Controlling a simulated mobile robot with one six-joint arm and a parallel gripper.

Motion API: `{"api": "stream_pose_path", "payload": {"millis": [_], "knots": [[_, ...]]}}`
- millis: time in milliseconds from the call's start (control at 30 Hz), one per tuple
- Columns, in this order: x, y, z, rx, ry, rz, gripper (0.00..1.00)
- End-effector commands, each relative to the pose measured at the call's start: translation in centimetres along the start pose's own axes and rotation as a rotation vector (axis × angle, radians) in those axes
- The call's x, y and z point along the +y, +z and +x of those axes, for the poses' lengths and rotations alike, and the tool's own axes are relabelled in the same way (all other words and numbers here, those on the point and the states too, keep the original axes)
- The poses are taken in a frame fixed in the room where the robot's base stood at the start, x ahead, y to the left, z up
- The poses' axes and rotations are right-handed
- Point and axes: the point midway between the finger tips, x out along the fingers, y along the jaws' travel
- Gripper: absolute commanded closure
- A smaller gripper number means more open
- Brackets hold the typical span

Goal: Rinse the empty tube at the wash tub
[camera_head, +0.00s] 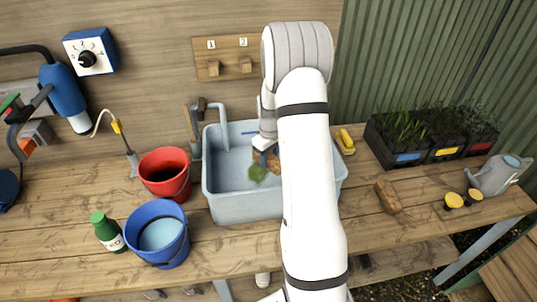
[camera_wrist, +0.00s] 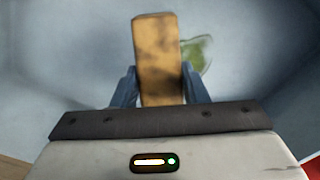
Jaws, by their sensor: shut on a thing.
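The wash tub (camera_head: 215,190) is a pale blue-grey basin set in the wooden bench, with a grey tap (camera_head: 222,118) at its back left. My gripper (camera_wrist: 158,88) is over the inside of the tub, shut on an oblong tan piece with dark smudges (camera_wrist: 158,55). The piece shows partly in the head view (camera_head: 273,160); I cannot tell whether it is the hollow tube. A green patch (camera_wrist: 197,55) lies beyond it in the wrist view, and a green clump (camera_head: 257,173) shows in the tub in the head view. My arm hides the tub's right part.
A red bucket (camera_head: 165,172) and a blue bucket (camera_head: 157,236) stand left of the tub, near a green bottle (camera_head: 107,233). A yellow thing (camera_head: 345,141), a brown lump (camera_head: 387,197), plant trays (camera_head: 408,168) and a watering can (camera_head: 497,177) are to the right.

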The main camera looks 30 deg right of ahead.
Motion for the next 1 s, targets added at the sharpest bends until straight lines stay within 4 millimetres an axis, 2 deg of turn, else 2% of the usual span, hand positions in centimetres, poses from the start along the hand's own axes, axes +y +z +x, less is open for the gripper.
{"api": "stream_pose_path", "payload": {"millis": [100, 433, 633, 1000], "knots": [[0.0, 0.0, 1.5, -0.001, 0.0, 0.0, 0.81], [-0.1, 0.0, 4.3, 0.0, 0.0, -0.001, 0.81], [-0.1, 0.0, 5.0, 0.0, 0.0, -0.002, 0.81], [-0.1, -0.1, 5.1, 0.0, 0.0, -0.002, 0.81]]}}
